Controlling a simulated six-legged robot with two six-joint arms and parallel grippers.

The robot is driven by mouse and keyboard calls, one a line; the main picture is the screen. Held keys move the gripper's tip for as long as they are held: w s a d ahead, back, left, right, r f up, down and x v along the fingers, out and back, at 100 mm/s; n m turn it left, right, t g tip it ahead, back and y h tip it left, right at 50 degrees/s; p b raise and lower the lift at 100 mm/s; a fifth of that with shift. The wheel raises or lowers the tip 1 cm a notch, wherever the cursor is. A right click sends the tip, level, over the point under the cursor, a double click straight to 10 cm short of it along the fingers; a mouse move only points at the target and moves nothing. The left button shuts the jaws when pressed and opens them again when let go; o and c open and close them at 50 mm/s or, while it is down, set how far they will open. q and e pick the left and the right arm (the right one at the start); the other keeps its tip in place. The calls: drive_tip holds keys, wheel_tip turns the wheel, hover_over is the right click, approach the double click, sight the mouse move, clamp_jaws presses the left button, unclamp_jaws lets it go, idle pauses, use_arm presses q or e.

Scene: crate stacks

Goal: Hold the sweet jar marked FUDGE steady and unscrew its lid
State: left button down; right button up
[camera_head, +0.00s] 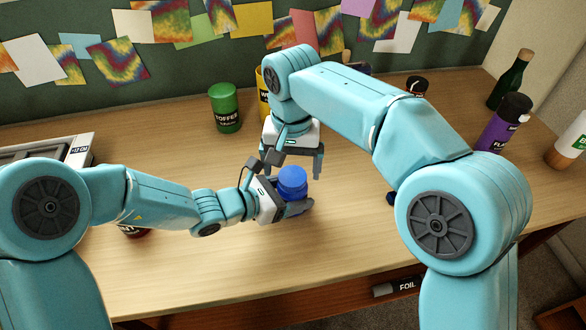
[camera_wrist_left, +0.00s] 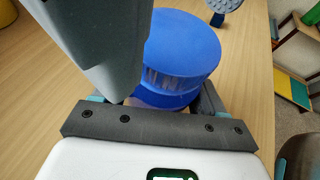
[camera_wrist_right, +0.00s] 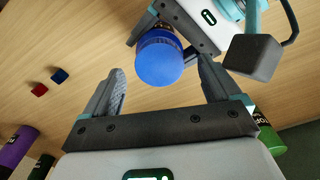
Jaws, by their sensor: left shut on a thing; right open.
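A jar with a blue lid (camera_head: 292,178) stands on the wooden table near the middle; its body is mostly hidden and I cannot read its label. My left gripper (camera_head: 289,204) is shut around the jar below the lid. In the left wrist view the ridged lid (camera_wrist_left: 180,50) sits level on the jar. My right gripper (camera_head: 292,168) points down over the jar, open. In the right wrist view the lid (camera_wrist_right: 159,60) lies between and beyond its open fingers, apart from both.
A green TOFFEE jar (camera_head: 225,108) and a yellow jar (camera_head: 263,95) stand behind. A purple bottle (camera_head: 503,125), dark green bottle (camera_head: 510,80) and white bottle (camera_head: 568,143) are at right. Small red (camera_wrist_right: 39,89) and blue (camera_wrist_right: 59,75) cubes lie apart. The front table middle is clear.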

wheel_tip(320, 180, up, 3)
drive_tip(key=shift+f, duration=0.1)
drive_tip(key=shift+c, duration=0.4)
wheel_tip(320, 180, up, 2)
drive_tip(key=m, duration=0.3)
drive_tip(key=shift+r+m, duration=0.55)
drive_tip(key=shift+m, duration=0.65)
wheel_tip(320, 180, down, 8)
drive_tip(key=shift+r, duration=0.15)
drive_tip(key=c, duration=1.1)
drive_tip(key=n, duration=0.3)
drive_tip(key=shift+c, duration=0.2)
